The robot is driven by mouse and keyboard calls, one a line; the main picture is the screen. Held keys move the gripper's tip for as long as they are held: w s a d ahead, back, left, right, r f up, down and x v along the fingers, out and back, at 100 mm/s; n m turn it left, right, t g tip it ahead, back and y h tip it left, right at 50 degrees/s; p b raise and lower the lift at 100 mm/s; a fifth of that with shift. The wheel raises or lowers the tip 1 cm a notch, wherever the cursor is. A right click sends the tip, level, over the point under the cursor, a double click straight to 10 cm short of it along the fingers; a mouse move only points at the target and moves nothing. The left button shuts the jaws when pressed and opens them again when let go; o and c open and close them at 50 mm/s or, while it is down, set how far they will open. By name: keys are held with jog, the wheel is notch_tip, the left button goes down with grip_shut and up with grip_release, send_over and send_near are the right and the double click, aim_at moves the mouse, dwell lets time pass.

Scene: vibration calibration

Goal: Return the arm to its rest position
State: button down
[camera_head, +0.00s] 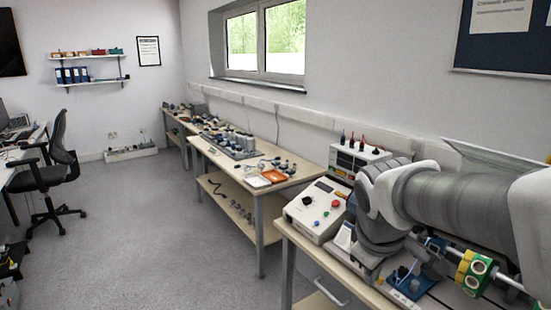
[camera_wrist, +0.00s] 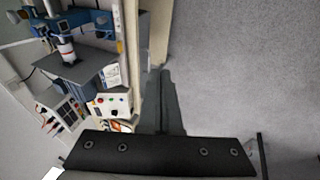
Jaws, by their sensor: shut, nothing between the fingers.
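My arm (camera_head: 455,205) reaches in from the right in the head view, above the near workbench (camera_head: 294,232). Its far end bends down at the bench's front, and my gripper is hidden there. In the wrist view my gripper (camera_wrist: 161,72) shows as two dark fingers side by side, shut and empty. The fingers are over the bench's edge strip and the grey floor (camera_wrist: 240,70), apart from the equipment at left.
A white control box (camera_head: 316,208) with coloured knobs stands just left of my arm; it also shows in the wrist view (camera_wrist: 112,104). A shaft rig with a green and yellow part (camera_head: 472,272) sits below my arm. The floor (camera_head: 150,240) left of the benches is clear.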

jog(key=s+a+r+m+t+y+p, duration=0.1)
jog(key=s+a+r+m+y, duration=0.1)
jog(key=s+m, duration=0.5)
jog(key=s, duration=0.5)
jog(key=shift+s+a+r, duration=0.15)
jog(key=shift+a+r, duration=0.1)
jog(key=shift+a, duration=0.15)
